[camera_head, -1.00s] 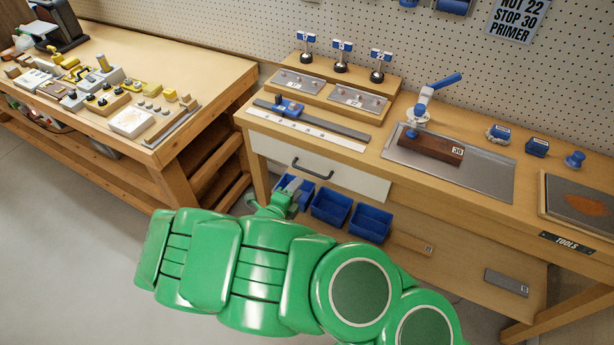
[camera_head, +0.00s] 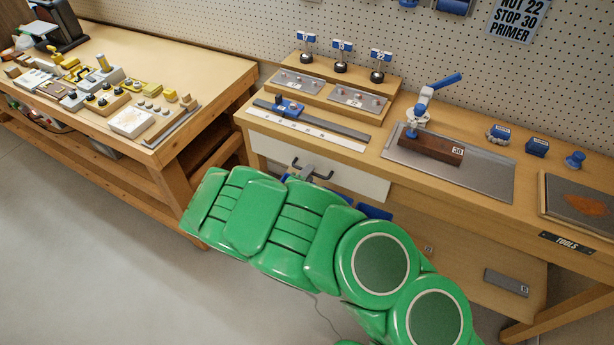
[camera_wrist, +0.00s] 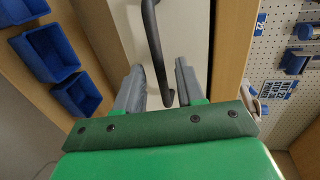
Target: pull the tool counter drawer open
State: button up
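The tool counter drawer has a white front (camera_head: 352,181) under the counter top and looks shut. Its dark bar handle (camera_head: 322,176) is partly hidden by my gripper (camera_head: 307,170), which is at the handle in the head view. In the wrist view the handle (camera_wrist: 154,40) runs lengthwise down the picture between the two grey fingers of my gripper (camera_wrist: 158,85). The fingers are spread, with gaps to the bar on both sides. I cannot tell how deep the bar sits between them. The white drawer front (camera_wrist: 125,35) lies behind.
Blue bins (camera_wrist: 80,95) hang beside the drawer, mostly hidden by my arm in the head view. The counter top (camera_head: 365,147) carries a metal tray (camera_head: 485,175) and fixtures. A wooden bench (camera_head: 215,75) stands at left; bare floor (camera_head: 90,250) lies in front.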

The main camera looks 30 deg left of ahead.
grip_shut()
jog(key=shift+s, duration=0.15)
dwell(0.4)
jog(key=f+v, duration=0.2)
jog(key=v, duration=1.1)
jog(key=s+f+v, duration=0.1)
jog(key=f+v, duration=0.2)
jog(key=v, duration=0.9)
jog(key=shift+s, duration=0.45)
jog(key=shift+f, duration=0.15)
grip_release()
